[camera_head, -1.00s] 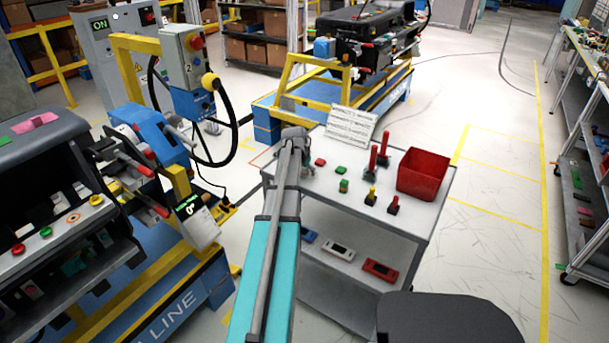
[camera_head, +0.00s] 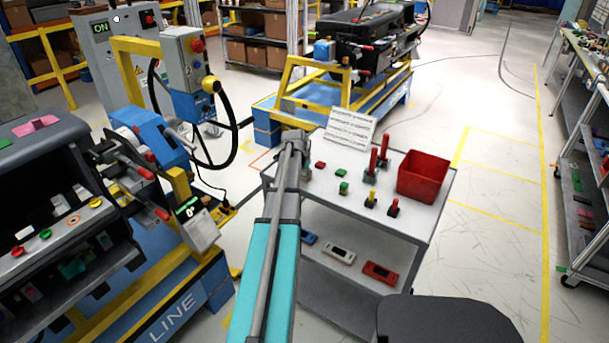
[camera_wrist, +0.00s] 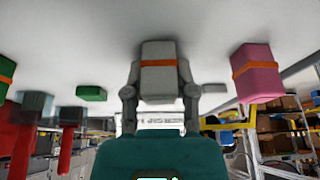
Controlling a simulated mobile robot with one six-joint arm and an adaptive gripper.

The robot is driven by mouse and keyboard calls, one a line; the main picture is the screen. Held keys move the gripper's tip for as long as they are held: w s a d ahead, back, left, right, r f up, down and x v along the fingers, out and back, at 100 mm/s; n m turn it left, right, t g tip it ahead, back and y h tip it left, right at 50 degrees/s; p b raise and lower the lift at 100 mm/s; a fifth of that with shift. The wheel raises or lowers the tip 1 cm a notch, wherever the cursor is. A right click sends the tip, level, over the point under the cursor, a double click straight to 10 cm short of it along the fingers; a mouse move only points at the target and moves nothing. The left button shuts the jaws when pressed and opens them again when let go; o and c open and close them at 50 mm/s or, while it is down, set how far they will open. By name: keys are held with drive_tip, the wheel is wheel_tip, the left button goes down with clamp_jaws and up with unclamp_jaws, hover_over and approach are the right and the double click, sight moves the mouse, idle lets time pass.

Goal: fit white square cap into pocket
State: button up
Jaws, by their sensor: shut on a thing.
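My gripper (camera_wrist: 160,88) is shut on the white square cap (camera_wrist: 158,62), a pale block with an orange band, held between its two grey fingers in the wrist view. The grey cart top fills the upper part of that view, behind the cap; I cannot tell whether the cap touches it. In the head view my gripper (camera_head: 305,174) is over the left part of the cart top (camera_head: 425,218), and my arm hides the cap. The dashboard module (camera_head: 45,150) is at the left; I cannot make out the pocket.
A red cap (camera_head: 321,164) and a green cap (camera_head: 342,172) lie close to the right of my gripper. Red-handled upright parts (camera_head: 371,167) and a red bin (camera_head: 423,176) stand farther right. A white sheet stand (camera_head: 350,126) is behind. Phone-like parts lie on the lower shelf.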

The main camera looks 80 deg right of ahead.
drive_tip(key=shift+r, duration=0.2)
drive_tip(key=shift+r+p, duration=0.75)
drive_tip(key=shift+p, duration=0.2)
drive_tip(key=s+a+r+p, duration=0.1)
drive_tip(key=a+r+p, duration=1)
drive_tip(key=a, duration=0.3)
drive_tip(key=shift+s, duration=0.1)
idle(0.7)
